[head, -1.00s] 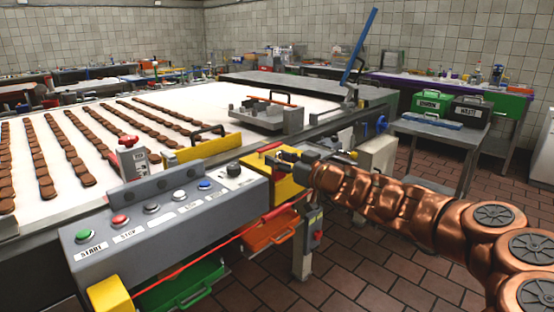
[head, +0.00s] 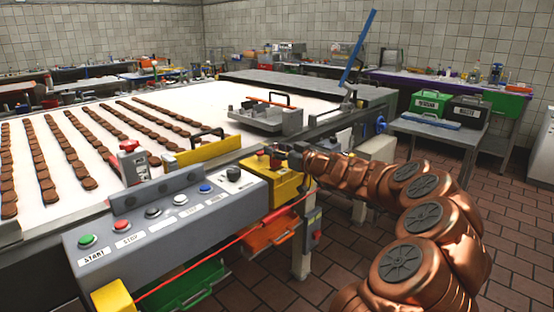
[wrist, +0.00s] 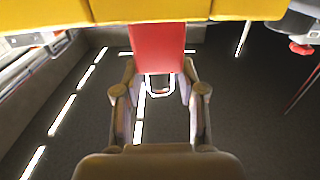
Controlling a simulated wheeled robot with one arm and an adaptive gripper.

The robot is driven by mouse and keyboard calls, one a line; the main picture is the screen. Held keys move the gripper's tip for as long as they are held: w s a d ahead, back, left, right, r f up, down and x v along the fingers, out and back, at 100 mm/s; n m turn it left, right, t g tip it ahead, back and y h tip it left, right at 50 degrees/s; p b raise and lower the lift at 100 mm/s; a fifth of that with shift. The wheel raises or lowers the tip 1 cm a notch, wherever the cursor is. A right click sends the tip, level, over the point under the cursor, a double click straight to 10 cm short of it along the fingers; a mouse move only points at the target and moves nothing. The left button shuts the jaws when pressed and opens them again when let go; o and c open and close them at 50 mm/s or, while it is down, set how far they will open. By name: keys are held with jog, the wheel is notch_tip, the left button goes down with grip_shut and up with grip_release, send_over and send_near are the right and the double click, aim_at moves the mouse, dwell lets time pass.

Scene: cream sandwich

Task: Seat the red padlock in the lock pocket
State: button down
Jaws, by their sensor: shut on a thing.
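In the wrist view the red padlock (wrist: 157,45) is between the fingertips of my gripper (wrist: 158,72). Its red body points away from the palm, and a pale loop shows at its near end. My gripper is shut on it. The far end of the red body meets the lower edge of a yellow surface (wrist: 190,9); I cannot tell whether they touch. In the head view my gripper (head: 285,153) is at the top of the yellow housing (head: 288,184) at the panel's right end. The lock pocket cannot be made out in either view.
A grey control panel (head: 150,222) with several buttons is left of the housing. Behind it lies a white conveyor (head: 215,100) with rows of brown biscuits. An orange tray (head: 268,236) hangs below.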

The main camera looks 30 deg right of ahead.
aim_at(278, 160)
notch_tip(278, 160, down, 3)
jog(key=shift+d+f, duration=0.1)
jog(key=shift+f, duration=0.2)
jog(key=shift+f, duration=0.1)
jog(key=c, duration=0.7)
grip_release()
jog(key=shift+r, duration=0.25)
jog(key=b+v, duration=0.1)
jog(key=v, duration=1.1)
